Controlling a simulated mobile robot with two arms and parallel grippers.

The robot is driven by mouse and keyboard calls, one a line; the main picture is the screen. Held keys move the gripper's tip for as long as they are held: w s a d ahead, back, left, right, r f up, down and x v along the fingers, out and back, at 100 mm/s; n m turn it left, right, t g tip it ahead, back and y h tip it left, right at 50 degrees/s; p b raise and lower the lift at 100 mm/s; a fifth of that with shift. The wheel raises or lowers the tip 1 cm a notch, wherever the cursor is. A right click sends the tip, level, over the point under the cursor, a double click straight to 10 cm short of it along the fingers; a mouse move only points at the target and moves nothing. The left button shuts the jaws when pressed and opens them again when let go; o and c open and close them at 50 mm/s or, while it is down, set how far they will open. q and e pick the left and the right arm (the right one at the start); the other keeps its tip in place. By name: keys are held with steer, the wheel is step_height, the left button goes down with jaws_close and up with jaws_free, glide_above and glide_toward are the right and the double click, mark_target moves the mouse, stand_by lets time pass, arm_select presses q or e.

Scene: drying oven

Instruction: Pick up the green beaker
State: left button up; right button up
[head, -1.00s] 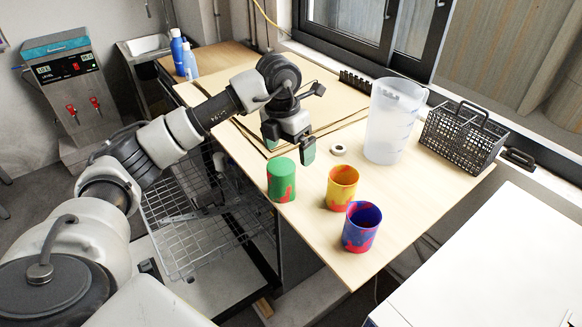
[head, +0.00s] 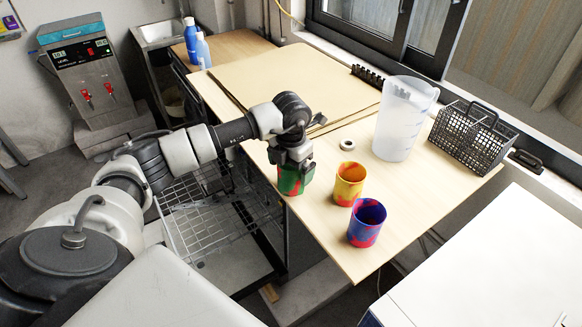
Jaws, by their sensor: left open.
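The green beaker (head: 290,184) has red patches and stands upright near the left edge of the wooden table. My left gripper (head: 291,172) is right over it, pointing down. Its open jaws cover the beaker's top and rim, so only the lower part shows. I cannot tell whether the fingers touch the beaker's wall. My right gripper is not in view.
A yellow-red beaker (head: 348,184) and a blue-red beaker (head: 366,222) stand close by on the right. A white tape roll (head: 347,145), a large clear jug (head: 402,120) and a black basket (head: 470,138) stand behind. A wire rack (head: 205,225) lies below the table's left edge.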

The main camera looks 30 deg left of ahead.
arm_select(q)
steer(key=shift+f, duration=0.25)
steer(key=c, duration=1)
steer(key=shift+r, duration=0.1)
steer(key=shift+c, duration=0.2)
steer(key=shift+r, duration=0.1)
